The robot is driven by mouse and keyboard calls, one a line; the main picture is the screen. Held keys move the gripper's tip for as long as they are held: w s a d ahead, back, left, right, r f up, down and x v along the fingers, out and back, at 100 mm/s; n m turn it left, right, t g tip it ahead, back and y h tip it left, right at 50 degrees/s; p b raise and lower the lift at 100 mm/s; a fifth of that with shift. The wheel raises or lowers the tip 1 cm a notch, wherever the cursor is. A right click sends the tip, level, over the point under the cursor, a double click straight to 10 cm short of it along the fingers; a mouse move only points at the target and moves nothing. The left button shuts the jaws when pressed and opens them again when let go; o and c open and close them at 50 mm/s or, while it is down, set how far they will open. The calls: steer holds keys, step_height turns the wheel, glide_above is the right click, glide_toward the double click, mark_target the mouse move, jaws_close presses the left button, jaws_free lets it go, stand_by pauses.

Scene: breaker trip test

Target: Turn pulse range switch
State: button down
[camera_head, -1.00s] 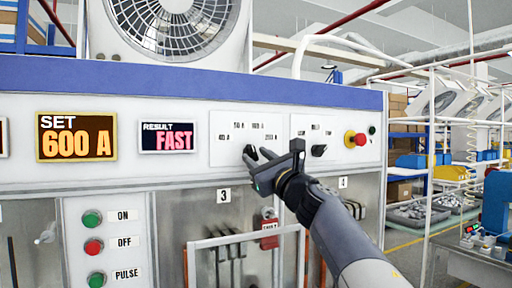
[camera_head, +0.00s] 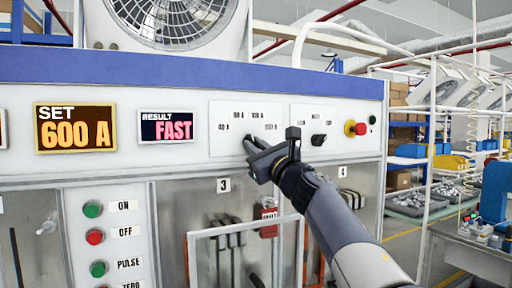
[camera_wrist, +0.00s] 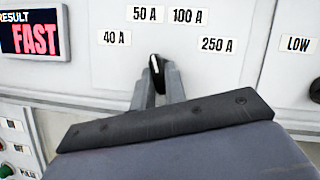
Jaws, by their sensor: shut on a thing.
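The pulse range switch (camera_wrist: 156,68) is a black knob with a white pointer line on a white plate. Labels 40 A, 50 A, 100 A and 250 A arc around it. In the wrist view its pointer leans slightly left of straight up, towards the 50 A label (camera_wrist: 145,14). My gripper (camera_wrist: 158,85) is shut on the knob, one finger on each side. In the head view my gripper (camera_head: 254,146) reaches the knob from the lower right and hides most of it.
A second black knob (camera_head: 318,140) and a red emergency button (camera_head: 361,129) on yellow sit to the right. Displays read SET 600 A (camera_head: 76,127) and RESULT FAST (camera_head: 167,127). ON, OFF and PULSE buttons (camera_head: 95,236) are lower left. A white rail frame (camera_head: 235,229) stands below my gripper.

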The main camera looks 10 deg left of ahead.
steer(key=shift+f+m, duration=0.1)
steer(key=shift+m, duration=0.4)
steer(key=shift+s+a+r+m+t+h, duration=0.15)
steer(key=shift+m+t+h, duration=0.5)
steer(key=shift+m+h, duration=1.95)
steer(key=shift+s+a+r+m+t+h, duration=0.1)
steer(key=shift+m+t+h, duration=0.5)
steer(key=shift+m, duration=3.95)
steer(key=shift+s+a+r+m+t+h, duration=0.15)
steer(key=shift+m+t+h, duration=0.5)
steer(key=shift+m+h, duration=1.95)
steer(key=shift+w+f+m+y, duration=0.1)
steer(key=shift+m+y, duration=0.9)
steer(key=shift+m, duration=0.05)
steer(key=c, duration=1.4)
jaws_free()
steer(key=shift+c, duration=0.2)
